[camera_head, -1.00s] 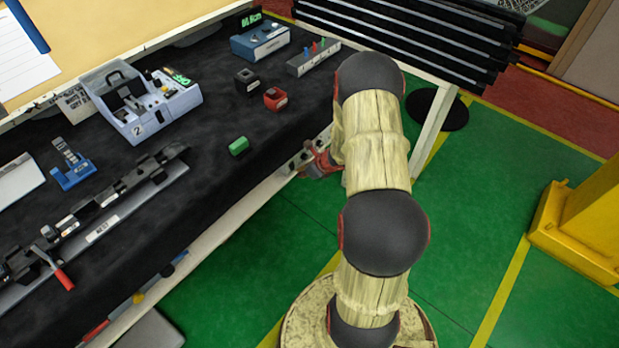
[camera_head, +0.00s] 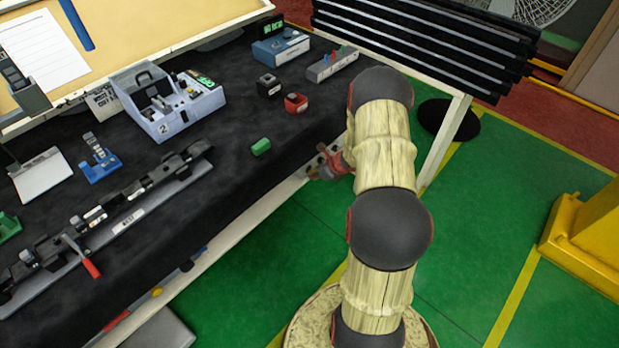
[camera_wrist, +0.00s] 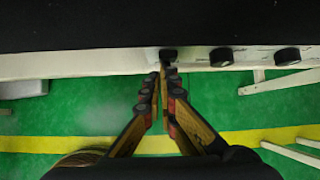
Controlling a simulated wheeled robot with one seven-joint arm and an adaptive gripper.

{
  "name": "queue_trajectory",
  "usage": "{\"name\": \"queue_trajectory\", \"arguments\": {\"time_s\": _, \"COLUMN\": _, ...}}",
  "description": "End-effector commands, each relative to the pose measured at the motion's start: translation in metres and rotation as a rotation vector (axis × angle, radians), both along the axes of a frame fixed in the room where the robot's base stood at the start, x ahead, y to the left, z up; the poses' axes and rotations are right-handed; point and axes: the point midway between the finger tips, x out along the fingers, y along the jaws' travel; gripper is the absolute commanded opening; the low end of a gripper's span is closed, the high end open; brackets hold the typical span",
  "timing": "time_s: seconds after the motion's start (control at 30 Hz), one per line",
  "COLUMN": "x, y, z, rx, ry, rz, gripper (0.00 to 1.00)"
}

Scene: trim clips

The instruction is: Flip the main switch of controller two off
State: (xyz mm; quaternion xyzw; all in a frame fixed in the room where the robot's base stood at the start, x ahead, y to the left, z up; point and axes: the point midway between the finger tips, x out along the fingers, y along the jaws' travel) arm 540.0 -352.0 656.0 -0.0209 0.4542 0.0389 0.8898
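Controller two is the light grey box marked "2" (camera_head: 172,104) on the black bench top, upper left of the head view. It has a black handle-like part, small controls and a green display on top. Its main switch is too small to make out. My gripper (camera_head: 319,172) is at the bench's front edge, right of and well apart from the controller, partly hidden by my arm. In the wrist view my gripper (camera_wrist: 160,73) has its fingers together at the tips with nothing seen between them. The controller is not in the wrist view.
A green block (camera_head: 261,147), a red block (camera_head: 296,103) and a black block (camera_head: 268,85) lie right of the controller. A blue stand (camera_head: 100,160) and a long rail fixture (camera_head: 110,220) are left and in front. Dark round knobs (camera_wrist: 221,57) line the bench edge.

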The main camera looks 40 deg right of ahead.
Motion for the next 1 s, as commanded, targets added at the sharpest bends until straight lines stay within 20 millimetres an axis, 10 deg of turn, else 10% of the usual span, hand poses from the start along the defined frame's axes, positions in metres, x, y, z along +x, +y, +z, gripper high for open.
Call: {"name": "queue_trajectory", "arguments": {"time_s": 1.0, "x": 0.001, "y": 0.000, "z": 0.018, "rx": -0.002, "ry": -0.003, "rz": 0.001, "gripper": 0.00}}
